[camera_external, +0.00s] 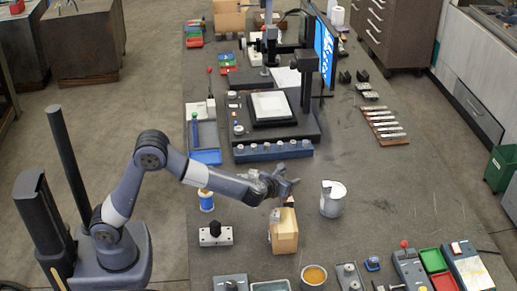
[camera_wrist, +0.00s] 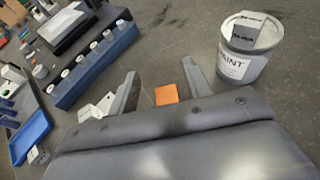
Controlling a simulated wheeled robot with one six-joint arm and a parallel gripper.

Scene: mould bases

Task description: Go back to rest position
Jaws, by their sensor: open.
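My gripper (camera_external: 287,184) is at the end of my outstretched arm, above the dark bench, just above and behind a tan block (camera_external: 285,232). Its two fingers show apart in the wrist view (camera_wrist: 160,84), with nothing held between them. A small orange square (camera_wrist: 166,95) shows between the fingers there, lower than them; what it belongs to is hard to tell.
A blue rail with several round knobs (camera_external: 273,150) lies behind my gripper, before a black machine with a screen (camera_external: 325,52). A blue tray (camera_external: 205,141) is at the left. A white block with a black knob (camera_external: 215,235) and a blue-white spool (camera_external: 206,200) stand left. The bench right of the can is clear.

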